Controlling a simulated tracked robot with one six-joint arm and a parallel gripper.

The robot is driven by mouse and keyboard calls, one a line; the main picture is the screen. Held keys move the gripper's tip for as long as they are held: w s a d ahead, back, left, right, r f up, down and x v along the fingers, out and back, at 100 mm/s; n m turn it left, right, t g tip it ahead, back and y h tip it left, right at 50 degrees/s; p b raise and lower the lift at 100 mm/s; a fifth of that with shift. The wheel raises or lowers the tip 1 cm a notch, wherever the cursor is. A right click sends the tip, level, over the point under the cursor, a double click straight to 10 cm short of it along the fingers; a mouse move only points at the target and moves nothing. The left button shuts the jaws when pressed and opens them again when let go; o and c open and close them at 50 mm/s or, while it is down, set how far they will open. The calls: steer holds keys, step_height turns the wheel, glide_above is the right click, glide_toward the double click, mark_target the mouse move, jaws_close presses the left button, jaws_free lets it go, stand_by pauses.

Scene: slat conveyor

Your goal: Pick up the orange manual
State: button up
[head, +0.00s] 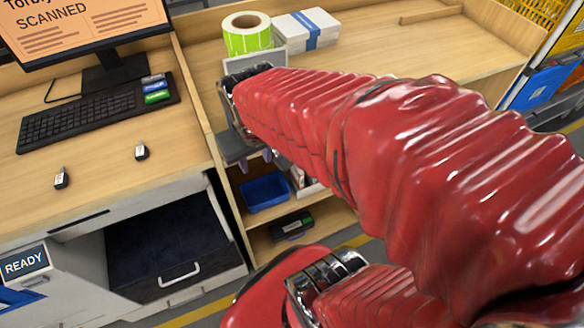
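I cannot make out an orange manual in the head view. My gripper (256,161) is a dark shape at the end of my red-sleeved arm, in front of the desk's edge and above the open shelves. The arm covers part of it, and whether its fingers are open or shut is unclear. I see nothing clearly held in it. My arm hides much of the right side of the desk and shelves.
A blue bin (265,192) sits on the upper shelf, a dark item (291,226) below. The desk holds a green label roll (247,36), banded white stack (306,29), keyboard (80,117), monitor (80,25) and two small fobs (141,152). An open drawer (165,240) is lower left.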

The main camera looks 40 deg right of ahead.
steer(key=s+d+f+m+g, duration=0.1)
steer(key=s+d+f, duration=0.1)
steer(key=d+f, duration=0.65)
steer(key=s+d+f+m+g, duration=0.15)
steer(key=d+f, duration=0.45)
steer(key=f, duration=0.6)
steer(key=n+t+h, duration=0.1)
steer(key=n+t, duration=0.1)
steer(key=t, duration=0.7)
glide_toward(297, 169)
steer(key=f, duration=0.7)
steer(key=shift+w+d, duration=0.1)
steer(key=shift+d, duration=0.15)
steer(key=shift+w+a+r+t+h, duration=0.15)
steer(key=shift+r+t+h, duration=0.25)
steer(key=shift+t, duration=0.35)
steer(key=shift+r+m+t+h, duration=0.25)
steer(key=shift+r+t+h, duration=0.05)
steer(key=shift+r+t, duration=0.55)
steer(key=shift+x, duration=4.4)
